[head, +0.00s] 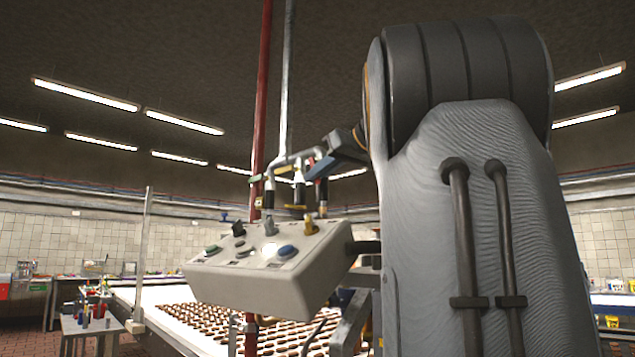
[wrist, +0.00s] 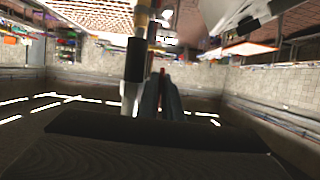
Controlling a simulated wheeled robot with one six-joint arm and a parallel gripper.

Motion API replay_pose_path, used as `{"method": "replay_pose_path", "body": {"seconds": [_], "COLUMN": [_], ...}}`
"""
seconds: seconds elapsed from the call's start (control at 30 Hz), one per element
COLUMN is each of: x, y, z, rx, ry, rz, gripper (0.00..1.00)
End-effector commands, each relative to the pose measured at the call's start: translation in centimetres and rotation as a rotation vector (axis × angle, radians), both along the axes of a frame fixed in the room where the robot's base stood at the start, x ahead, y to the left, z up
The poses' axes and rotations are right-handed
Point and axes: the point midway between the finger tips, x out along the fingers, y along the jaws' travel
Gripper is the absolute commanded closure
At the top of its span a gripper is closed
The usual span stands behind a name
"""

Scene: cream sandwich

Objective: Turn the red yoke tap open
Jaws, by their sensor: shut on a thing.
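My gripper (head: 318,169) reaches in from the right to the cluster of valves above the control box in the head view. In the wrist view my gripper's fingers (wrist: 161,80) are close together, shut on a small red piece (wrist: 162,71) at their tips, which looks like part of the red yoke tap. Most of the tap is hidden by the fingers, so its turn angle cannot be told. A vertical pipe with a black sleeve (wrist: 134,60) stands just left of the fingers in the wrist view.
A pale control box (head: 250,285) with buttons and knobs sits just below the valves. A tall red pipe (head: 262,90) and a grey pipe (head: 287,80) rise behind. A conveyor of brown biscuits (head: 205,320) runs below. Neighbouring valves stand close to my gripper.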

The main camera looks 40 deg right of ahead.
Motion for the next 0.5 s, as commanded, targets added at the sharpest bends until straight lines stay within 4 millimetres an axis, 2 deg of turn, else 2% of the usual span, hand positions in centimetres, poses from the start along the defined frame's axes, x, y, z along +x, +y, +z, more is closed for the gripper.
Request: {"method": "replay_pose_path", "body": {"seconds": [0.03, 0.5], "x": [0.16, 0.7], "y": [-0.03, -0.02], "z": [-0.48, -0.67], "rx": [0.001, 0.011], "ry": [-0.015, -0.153], "rz": [-0.001, -0.002], "gripper": [1.0, 1.0]}}
